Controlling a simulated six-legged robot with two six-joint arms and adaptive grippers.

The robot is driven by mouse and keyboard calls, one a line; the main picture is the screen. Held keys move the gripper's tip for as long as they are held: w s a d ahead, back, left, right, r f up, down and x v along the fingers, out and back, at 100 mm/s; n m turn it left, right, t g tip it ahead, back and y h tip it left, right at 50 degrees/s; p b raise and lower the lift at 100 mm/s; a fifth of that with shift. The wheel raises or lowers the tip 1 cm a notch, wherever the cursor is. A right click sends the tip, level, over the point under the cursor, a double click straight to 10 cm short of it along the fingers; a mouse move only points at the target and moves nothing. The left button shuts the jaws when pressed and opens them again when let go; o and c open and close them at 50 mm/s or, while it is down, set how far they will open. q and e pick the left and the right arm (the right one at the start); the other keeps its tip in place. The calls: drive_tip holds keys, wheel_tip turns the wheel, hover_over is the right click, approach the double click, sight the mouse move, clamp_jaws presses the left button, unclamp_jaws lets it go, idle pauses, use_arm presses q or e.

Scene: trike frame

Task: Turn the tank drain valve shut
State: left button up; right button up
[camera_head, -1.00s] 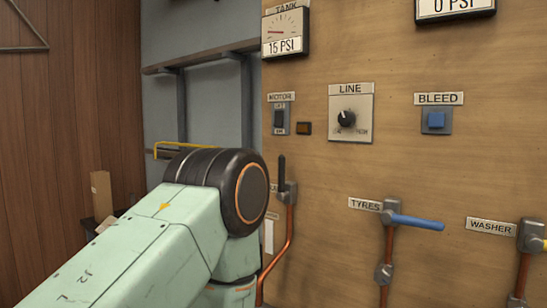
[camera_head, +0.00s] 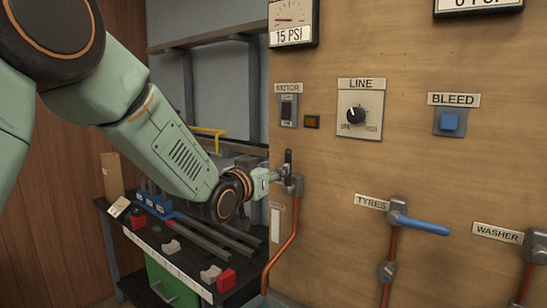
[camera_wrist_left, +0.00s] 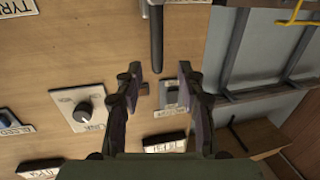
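A valve with a black lever (camera_head: 288,157) stands on the wooden panel at the top of a copper pipe (camera_head: 290,240). Its lever points up; I cannot read its label, so I cannot confirm it is the tank drain valve. My left gripper (camera_head: 281,173) is at this lever and partly covers it. In the left wrist view my left gripper (camera_wrist_left: 161,76) is open, with a finger on each side of the lever's end (camera_wrist_left: 157,45). I see gaps on both sides; how deep the lever sits between the fingers is unclear. My right gripper is out of view.
The tank gauge (camera_head: 293,22) reads 15 PSI. The motor switch (camera_head: 288,110), line knob (camera_head: 356,115) and bleed button (camera_head: 450,122) are above and right. The tyres valve (camera_head: 418,224) has a blue lever. A bench (camera_head: 180,262) with parts stands under my left arm.

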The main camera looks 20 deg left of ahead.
sight(286, 159)
use_arm(q)
drive_tip(key=w, duration=0.1)
drive_tip(key=w+d+r, duration=0.1)
drive_tip(key=w, duration=0.1)
drive_tip(key=shift+d+r, duration=0.1)
drive_tip(key=shift+d, duration=0.05)
drive_tip(key=w+p, duration=0.1)
drive_tip(key=w, duration=0.3)
drive_tip(key=shift+w, duration=0.1)
drive_tip(key=shift+w+d, duration=0.2)
drive_tip(key=shift+w, duration=0.2)
drive_tip(key=shift+a, duration=0.25)
